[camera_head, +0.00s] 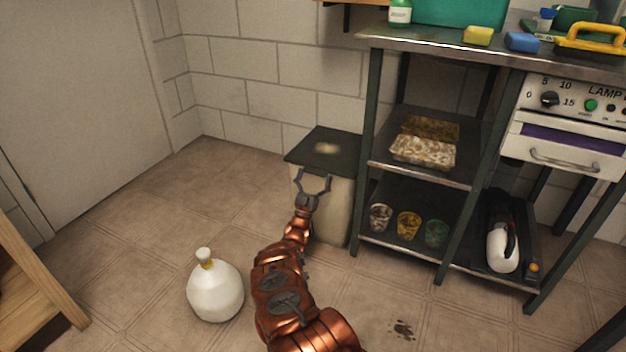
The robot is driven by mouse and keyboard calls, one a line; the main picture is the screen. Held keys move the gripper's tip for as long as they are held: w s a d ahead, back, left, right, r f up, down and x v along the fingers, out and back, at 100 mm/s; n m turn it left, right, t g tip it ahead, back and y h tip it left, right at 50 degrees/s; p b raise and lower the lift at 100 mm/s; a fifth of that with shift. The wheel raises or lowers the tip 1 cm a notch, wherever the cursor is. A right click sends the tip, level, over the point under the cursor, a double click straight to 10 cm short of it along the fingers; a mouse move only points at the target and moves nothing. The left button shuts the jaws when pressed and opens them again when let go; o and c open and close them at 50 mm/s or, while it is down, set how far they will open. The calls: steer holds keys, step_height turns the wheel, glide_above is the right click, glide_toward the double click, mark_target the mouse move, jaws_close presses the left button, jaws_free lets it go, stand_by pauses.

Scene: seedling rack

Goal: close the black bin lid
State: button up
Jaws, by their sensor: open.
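The bin (330,222) is a pale, box-shaped body standing against the tiled wall, left of the metal shelf unit. Its black lid (340,143) lies flat over the top and looks down, with a pale worn patch in its middle. I cannot tell whether a small gap is left under it. My gripper (313,178) is open and empty, in front of the bin just below the lid's front edge in the picture. Whether its fingers touch the bin is unclear. My gripper and arm hide part of the bin's front.
A white round jug (215,291) stands on the floor left of my arm. The shelf unit (372,130) on the right holds trays, several cups and a white spray bottle (502,247). A wooden piece (30,275) is at the far left. The floor left of the bin is clear.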

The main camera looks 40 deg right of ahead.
steer(key=s+a+f, duration=0.2)
steer(key=s+a, duration=0.1)
steer(key=a, duration=0.4)
steer(key=s+a+f, duration=0.2)
steer(key=a, duration=0.5)
steer(key=shift+s+a, duration=0.15)
steer(key=shift+s, duration=0.25)
stand_by(0.7)
steer(key=shift+w+r, duration=0.1)
stand_by(0.5)
